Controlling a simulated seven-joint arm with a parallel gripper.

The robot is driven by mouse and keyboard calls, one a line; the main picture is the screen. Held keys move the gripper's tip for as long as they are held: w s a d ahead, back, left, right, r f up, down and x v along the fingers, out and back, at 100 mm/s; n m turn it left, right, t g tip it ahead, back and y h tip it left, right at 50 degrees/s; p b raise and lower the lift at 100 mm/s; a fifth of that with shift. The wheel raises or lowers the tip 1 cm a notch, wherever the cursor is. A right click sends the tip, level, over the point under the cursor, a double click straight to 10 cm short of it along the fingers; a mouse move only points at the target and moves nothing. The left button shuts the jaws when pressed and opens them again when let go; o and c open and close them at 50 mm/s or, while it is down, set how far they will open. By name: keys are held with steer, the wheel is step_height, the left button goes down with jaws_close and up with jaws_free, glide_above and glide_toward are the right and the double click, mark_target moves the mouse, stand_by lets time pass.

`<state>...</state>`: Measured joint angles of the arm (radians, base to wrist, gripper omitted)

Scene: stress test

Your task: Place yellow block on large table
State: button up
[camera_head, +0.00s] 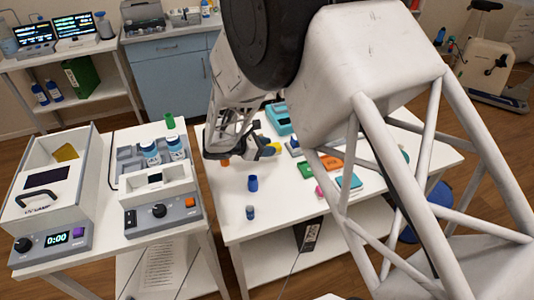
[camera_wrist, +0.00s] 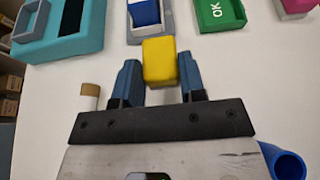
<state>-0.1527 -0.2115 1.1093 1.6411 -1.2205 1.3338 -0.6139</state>
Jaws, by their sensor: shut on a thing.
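My gripper (camera_wrist: 159,75) is shut on the yellow block (camera_wrist: 160,60), which sits between its two blue fingertips in the wrist view. In the head view the yellow block (camera_head: 275,147) is a small patch at the end of my gripper (camera_head: 268,150), over the large white table (camera_head: 290,215). The table top (camera_wrist: 225,80) also lies behind the block in the wrist view. I cannot tell whether the block touches the table or hangs just above it. My arm hides part of the table in the head view.
A blue cup (camera_head: 252,183) and a small bottle (camera_head: 250,212) stand nearer the front. A teal case (camera_head: 279,118), green block (camera_head: 306,170), orange piece (camera_head: 331,162) and pink piece (camera_head: 319,191) lie around. The table's front left is mostly clear. A side table (camera_head: 190,228) holds lab devices.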

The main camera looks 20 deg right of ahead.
mark_target(267, 161)
steer(key=shift+f, duration=1.5)
steer(key=shift+f, duration=0.15)
steer(key=o, duration=0.9)
steer(key=shift+r, duration=0.2)
steer(key=shift+v, duration=1.1)
step_height(267, 161, up, 7)
steer(key=shift+a, duration=0.4)
steer(key=shift+r, duration=0.1)
